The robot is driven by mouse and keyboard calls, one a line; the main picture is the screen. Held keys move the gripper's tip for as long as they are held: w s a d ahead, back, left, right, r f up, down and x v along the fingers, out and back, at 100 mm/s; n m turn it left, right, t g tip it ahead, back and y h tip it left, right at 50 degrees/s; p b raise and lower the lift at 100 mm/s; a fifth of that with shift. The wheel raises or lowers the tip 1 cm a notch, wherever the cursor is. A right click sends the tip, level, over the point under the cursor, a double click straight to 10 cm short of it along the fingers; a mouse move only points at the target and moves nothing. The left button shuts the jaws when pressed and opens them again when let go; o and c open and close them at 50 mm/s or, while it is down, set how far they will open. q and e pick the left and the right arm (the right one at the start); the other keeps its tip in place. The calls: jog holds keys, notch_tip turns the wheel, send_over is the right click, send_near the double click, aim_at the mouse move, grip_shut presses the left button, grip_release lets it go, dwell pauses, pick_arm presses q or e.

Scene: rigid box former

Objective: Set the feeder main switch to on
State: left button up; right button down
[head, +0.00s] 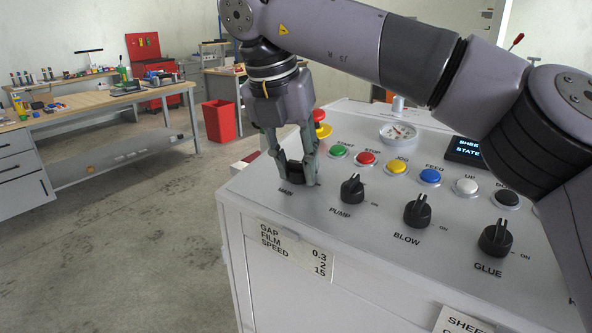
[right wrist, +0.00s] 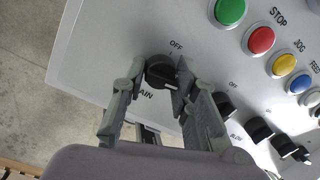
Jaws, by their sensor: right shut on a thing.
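The feeder main switch is a black rotary knob (head: 295,172) at the left end of the control panel, above the label MAIN. In the right wrist view the same knob (right wrist: 160,72) sits below the word OFF, and a light mark shows on its face. I cannot tell surely which way it points. My right gripper (head: 297,178) reaches down from above with one finger on each side of the knob, shut on it. The fingers (right wrist: 161,75) also flank it in the right wrist view. They partly hide the knob and its labels. My left gripper is not in view.
The PUMP (head: 352,188), BLOW (head: 417,211) and GLUE (head: 495,238) knobs stand to the right. Behind them run several coloured buttons, including green START (head: 338,151), and a gauge (head: 398,132). A red and yellow button (head: 321,126) stands close behind my gripper.

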aim_at(286, 187)
jog(key=shift+m+b, duration=0.3)
jog(key=shift+m, duration=0.5)
jog(key=shift+r, duration=0.1)
jog(key=c, duration=1.3)
grip_release()
jog(key=shift+v, duration=3.7)
